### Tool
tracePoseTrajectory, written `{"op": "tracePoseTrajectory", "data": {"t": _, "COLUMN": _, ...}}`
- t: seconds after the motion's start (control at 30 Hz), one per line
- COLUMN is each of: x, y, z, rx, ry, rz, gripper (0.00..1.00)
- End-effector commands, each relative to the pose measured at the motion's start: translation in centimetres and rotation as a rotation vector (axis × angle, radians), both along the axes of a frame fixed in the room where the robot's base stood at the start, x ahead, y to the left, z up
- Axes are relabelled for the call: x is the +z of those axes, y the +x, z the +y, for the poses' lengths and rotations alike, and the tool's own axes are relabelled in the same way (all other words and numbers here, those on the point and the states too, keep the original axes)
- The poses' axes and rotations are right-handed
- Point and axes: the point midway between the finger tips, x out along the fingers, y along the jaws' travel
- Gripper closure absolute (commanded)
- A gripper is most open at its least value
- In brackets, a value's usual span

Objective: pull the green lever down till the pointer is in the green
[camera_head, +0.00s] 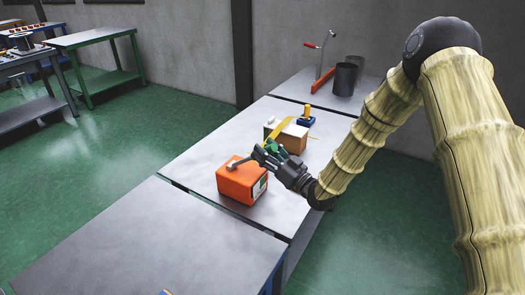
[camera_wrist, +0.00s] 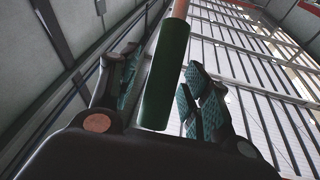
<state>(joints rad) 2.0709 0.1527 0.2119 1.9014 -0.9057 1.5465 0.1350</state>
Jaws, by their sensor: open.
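The lever's green grip (camera_wrist: 165,75) stands between my gripper's spread fingers (camera_wrist: 162,88) in the wrist view, with a gap showing on the right side. A reddish rod (camera_wrist: 180,9) continues from its far end. In the head view, my gripper (camera_head: 264,156) is just above and right of an orange box (camera_head: 240,184) on the bench. A grey arm (camera_head: 238,163) runs from the box's top toward the fingers. The green grip is hard to tell from the teal finger pads there. A white and green panel (camera_head: 260,186) shows on the box's right face; no pointer can be read.
Behind the box are a brown box (camera_head: 293,144), a yellow piece (camera_head: 284,129) and a blue piece with a yellow top (camera_head: 306,120). A dark bucket (camera_head: 345,79) and a red-handled tool (camera_head: 320,60) stand farther back. The near bench (camera_head: 150,240) is mostly clear.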

Motion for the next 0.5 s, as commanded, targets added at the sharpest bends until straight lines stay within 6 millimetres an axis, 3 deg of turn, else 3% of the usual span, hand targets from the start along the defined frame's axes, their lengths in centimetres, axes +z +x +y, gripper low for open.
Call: {"op": "tracePoseTrajectory", "data": {"t": 0.5, "x": -2.4, "y": -4.9, "z": -5.8, "rx": -0.002, "ry": 0.000, "rz": 0.002, "gripper": 0.52}}
